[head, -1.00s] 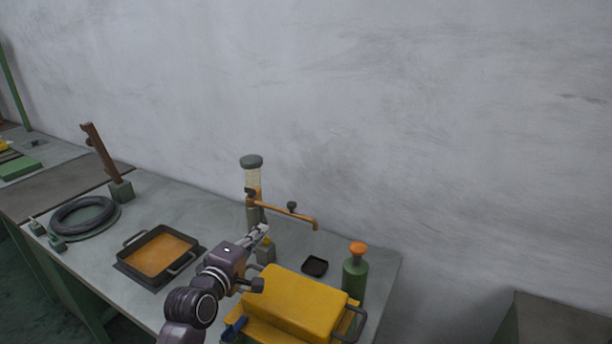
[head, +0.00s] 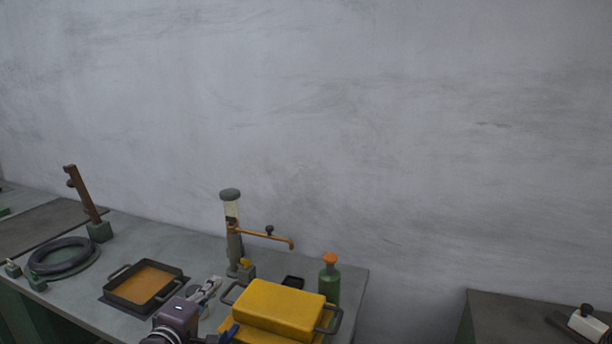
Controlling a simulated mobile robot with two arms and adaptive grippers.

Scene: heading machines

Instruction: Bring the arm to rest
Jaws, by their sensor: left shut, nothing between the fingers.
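My left gripper (head: 207,289) is at the bottom of the head view, above the grey workbench (head: 200,243). It is shut and empty. Its dark wrist (head: 176,316) shows below it, and most of the arm is cut off by the bottom edge. The gripper lies between the black tray (head: 143,284) of orange liquid on its left and the yellow box (head: 278,309) with dark handles on its right. My right gripper does not show.
A dispenser with a brass spout (head: 232,232) stands behind the gripper. A green bottle (head: 329,280) with an orange cap stands right of it. A black hose coil (head: 62,257) and a brown upright lever (head: 83,194) are at left. Another bench (head: 500,312) is at lower right.

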